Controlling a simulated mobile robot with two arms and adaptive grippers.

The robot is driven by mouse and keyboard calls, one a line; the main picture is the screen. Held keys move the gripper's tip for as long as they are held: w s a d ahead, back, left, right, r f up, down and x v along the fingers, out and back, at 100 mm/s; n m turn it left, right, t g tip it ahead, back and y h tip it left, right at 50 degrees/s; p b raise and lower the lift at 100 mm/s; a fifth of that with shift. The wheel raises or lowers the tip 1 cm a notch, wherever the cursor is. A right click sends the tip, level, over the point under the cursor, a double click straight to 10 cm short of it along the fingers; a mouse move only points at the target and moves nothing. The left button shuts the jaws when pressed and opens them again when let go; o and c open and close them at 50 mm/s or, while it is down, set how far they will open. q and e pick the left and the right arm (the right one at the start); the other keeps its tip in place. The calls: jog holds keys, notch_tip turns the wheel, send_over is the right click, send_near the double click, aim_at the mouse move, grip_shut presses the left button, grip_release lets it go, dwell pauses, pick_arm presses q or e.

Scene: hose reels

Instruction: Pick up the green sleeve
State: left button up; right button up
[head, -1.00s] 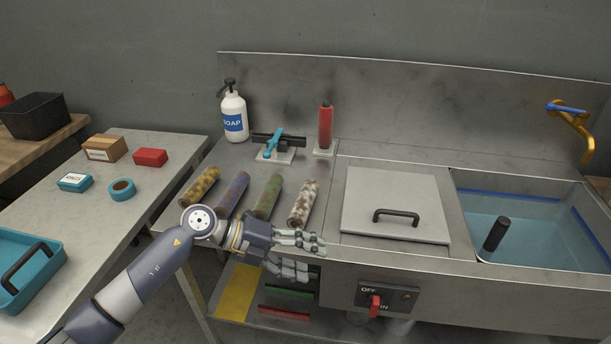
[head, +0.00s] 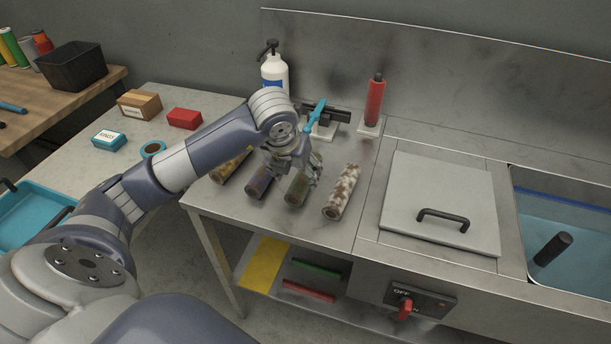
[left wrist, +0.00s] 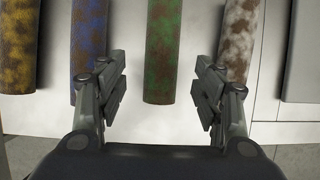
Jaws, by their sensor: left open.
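The green sleeve (head: 297,189) is a mottled green and brown tube lying on the steel bench, partly hidden by my left gripper in the head view. In the left wrist view the green sleeve (left wrist: 161,55) lies between the open fingers, just ahead of their tips. My left gripper (head: 290,165) is open and empty above the sleeves; it also shows in the left wrist view (left wrist: 161,88). A blue sleeve (head: 258,183) lies left of the green one and a white-brown sleeve (head: 342,191) lies right. My right gripper is out of view.
A yellow-brown sleeve (head: 230,168) lies at the far left of the row. Behind stand a soap bottle (head: 273,72), a blue-handled clamp (head: 316,115) and a red cylinder (head: 375,102). A lidded panel (head: 440,205) and a water basin (head: 560,225) are at right.

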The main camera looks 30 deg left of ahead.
aim_at(300, 180)
pick_arm(q)
jog(key=p+x, duration=0.1)
jog(key=x, duration=0.3)
jog(key=shift+s+d+f, duration=0.1)
jog(key=shift+d+f, duration=0.05)
jog(key=shift+w+f, duration=0.3)
jog(key=shift+f, duration=0.25)
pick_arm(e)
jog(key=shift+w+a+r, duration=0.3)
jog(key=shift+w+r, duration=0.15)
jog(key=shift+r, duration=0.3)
pick_arm(q)
jog(key=c, duration=1.2)
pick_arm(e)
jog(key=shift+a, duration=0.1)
